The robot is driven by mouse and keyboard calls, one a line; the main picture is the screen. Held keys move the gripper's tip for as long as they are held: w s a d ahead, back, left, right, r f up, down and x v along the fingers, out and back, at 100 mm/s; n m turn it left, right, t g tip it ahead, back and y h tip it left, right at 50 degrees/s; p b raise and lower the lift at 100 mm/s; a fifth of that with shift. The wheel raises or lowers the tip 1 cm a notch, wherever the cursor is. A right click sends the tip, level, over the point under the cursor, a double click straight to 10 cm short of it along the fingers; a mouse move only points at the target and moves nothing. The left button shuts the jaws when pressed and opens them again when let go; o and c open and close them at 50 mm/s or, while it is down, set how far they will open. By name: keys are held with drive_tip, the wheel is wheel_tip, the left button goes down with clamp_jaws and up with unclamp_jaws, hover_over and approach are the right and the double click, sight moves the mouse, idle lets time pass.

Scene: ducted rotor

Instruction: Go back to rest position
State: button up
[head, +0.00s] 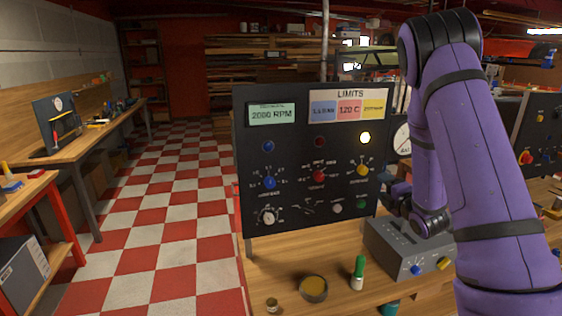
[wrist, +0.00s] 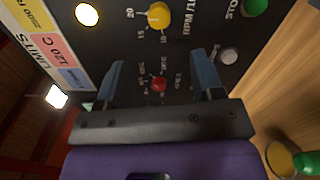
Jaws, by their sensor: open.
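My gripper (wrist: 158,85) shows in the wrist view with its two blue-grey fingers apart and nothing between them. It faces a black control panel (head: 300,215), and the panel's red knob (wrist: 158,84) appears between the fingers. In the head view my purple arm reaches down on the right, and the gripper itself is mostly hidden behind the arm near the panel's right edge.
A grey box with knobs (head: 405,250) stands on the wooden bench (head: 330,255) below my arm. A green-capped bottle (head: 358,272) and a round tin (head: 313,288) are at the bench front. A checkered floor (head: 165,230) is clear on the left.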

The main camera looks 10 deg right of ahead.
drive_tip(key=s+a+r+m+g+h, duration=0.1)
drive_tip(key=s+a+r+m+g, duration=0.25)
drive_tip(key=r+m, duration=0.35)
drive_tip(key=s+a+r+m+g+h, duration=0.2)
drive_tip(key=s+a+r+m+g, duration=0.15)
drive_tip(key=s+r+m, duration=0.35)
drive_tip(key=s+a+r+m+g, duration=0.2)
drive_tip(key=s+a, duration=0.2)
drive_tip(key=s, duration=0.4)
drive_tip(key=s+a+r+m+g+y, duration=0.1)
drive_tip(key=s+a, duration=0.3)
drive_tip(key=s, duration=0.4)
drive_tip(key=s+a+r+m+g+y, duration=0.1)
drive_tip(key=s+a+r+m+g, duration=0.1)
drive_tip(key=s, duration=0.5)
drive_tip(key=shift+s+a+r+m+g, duration=0.4)
drive_tip(key=shift+a+r+m, duration=0.2)
drive_tip(key=shift+a+m, duration=0.3)
